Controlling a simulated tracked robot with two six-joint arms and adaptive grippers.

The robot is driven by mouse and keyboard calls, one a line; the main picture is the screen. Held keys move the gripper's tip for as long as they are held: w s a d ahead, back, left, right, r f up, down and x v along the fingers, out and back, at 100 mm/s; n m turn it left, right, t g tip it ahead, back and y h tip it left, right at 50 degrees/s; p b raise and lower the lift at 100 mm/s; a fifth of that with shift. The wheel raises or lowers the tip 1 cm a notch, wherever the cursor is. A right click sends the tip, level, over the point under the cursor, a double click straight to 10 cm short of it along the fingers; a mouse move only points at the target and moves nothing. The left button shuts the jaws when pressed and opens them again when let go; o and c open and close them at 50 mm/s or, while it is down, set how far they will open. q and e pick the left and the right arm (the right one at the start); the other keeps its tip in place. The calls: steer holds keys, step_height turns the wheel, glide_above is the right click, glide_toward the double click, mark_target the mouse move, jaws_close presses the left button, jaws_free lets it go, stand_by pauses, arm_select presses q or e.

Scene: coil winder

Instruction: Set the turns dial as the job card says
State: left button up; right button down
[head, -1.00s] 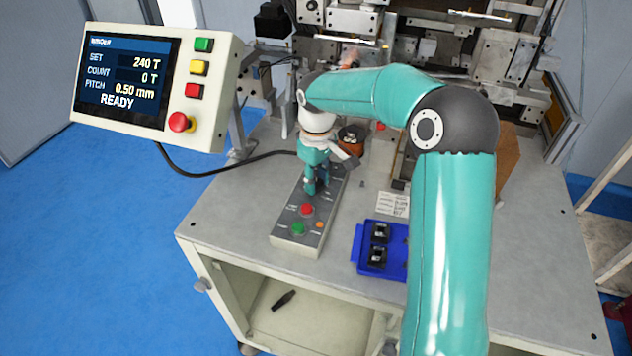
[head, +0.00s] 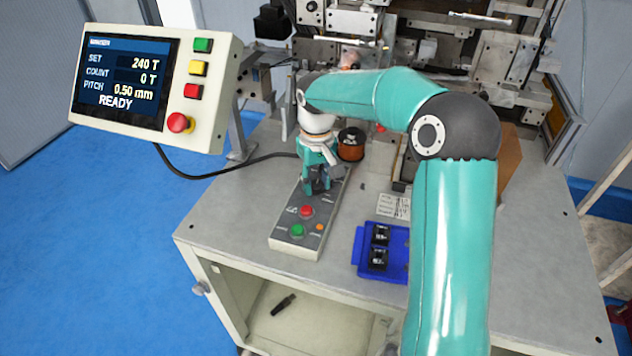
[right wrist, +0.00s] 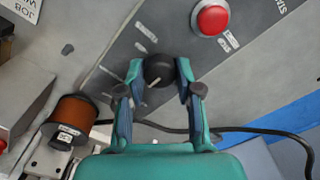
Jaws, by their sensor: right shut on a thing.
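My right gripper (head: 318,182) points down over the far end of the grey control box (head: 286,242). In the right wrist view my right gripper (right wrist: 160,78) has its two fingers shut on the black dial (right wrist: 158,71), which has a pale pointer line. In the head view the gripper hides the dial. The display panel (head: 125,82) reads SET 240 T, COUNT 0 T, PITCH 0.50 mm, READY. The job card (head: 393,206) lies on the bench, its text too small to read. My left gripper is not in view.
The box carries a red button (head: 306,211), a green button (head: 297,230) and a small orange one. A copper spool (head: 351,146) stands close behind the gripper. A blue tray (head: 361,252) with black parts lies to the right. The front-left benchtop is clear.

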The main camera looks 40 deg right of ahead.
mark_target(316, 183)
steer(key=c, duration=0.8)
jaws_free()
steer(key=shift+o, duration=0.2)
steer(key=shift+r, duration=0.1)
step_height(316, 183, up, 12)
